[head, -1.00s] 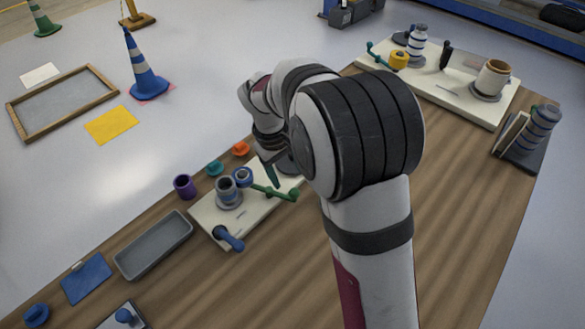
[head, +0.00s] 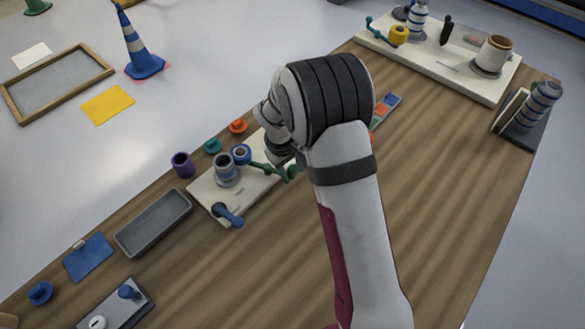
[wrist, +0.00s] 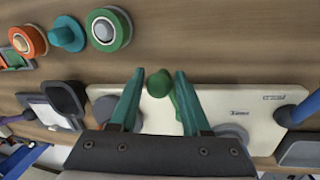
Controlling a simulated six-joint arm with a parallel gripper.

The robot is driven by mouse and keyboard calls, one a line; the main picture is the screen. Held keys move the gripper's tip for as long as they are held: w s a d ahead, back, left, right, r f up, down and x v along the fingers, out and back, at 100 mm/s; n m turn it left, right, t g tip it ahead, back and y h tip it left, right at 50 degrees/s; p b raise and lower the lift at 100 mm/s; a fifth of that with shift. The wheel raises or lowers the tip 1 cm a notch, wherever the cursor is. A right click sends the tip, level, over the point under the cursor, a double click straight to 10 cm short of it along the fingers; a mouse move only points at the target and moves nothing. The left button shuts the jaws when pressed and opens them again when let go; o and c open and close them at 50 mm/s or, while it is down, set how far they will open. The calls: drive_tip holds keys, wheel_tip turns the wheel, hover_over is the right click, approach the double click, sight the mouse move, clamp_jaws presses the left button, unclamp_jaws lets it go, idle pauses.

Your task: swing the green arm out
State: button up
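The green arm (head: 268,169) lies on the cream near board (head: 236,196), to the right of a grey post (head: 226,170). Its outer end is partly hidden behind my own arm in the head view. In the wrist view, the round green knob (wrist: 158,84) of the arm stands between the teal fingers of my gripper (wrist: 158,78). The fingers are apart, one on each side of the knob, with a visible gap on the left; contact on the right is unclear. Part of the green arm (wrist: 180,104) runs behind the right finger.
A blue handle (head: 229,215) sits at the board's near end, beside a grey tray (head: 153,223). Purple (head: 182,165), teal (head: 212,145) and orange (head: 237,126) pieces stand along the table edge. A second board (head: 437,72) with posts is farther back.

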clamp_jaws()
drive_tip(key=shift+w, duration=0.1)
drive_tip(key=shift+w+d+r, duration=0.15)
idle(0.8)
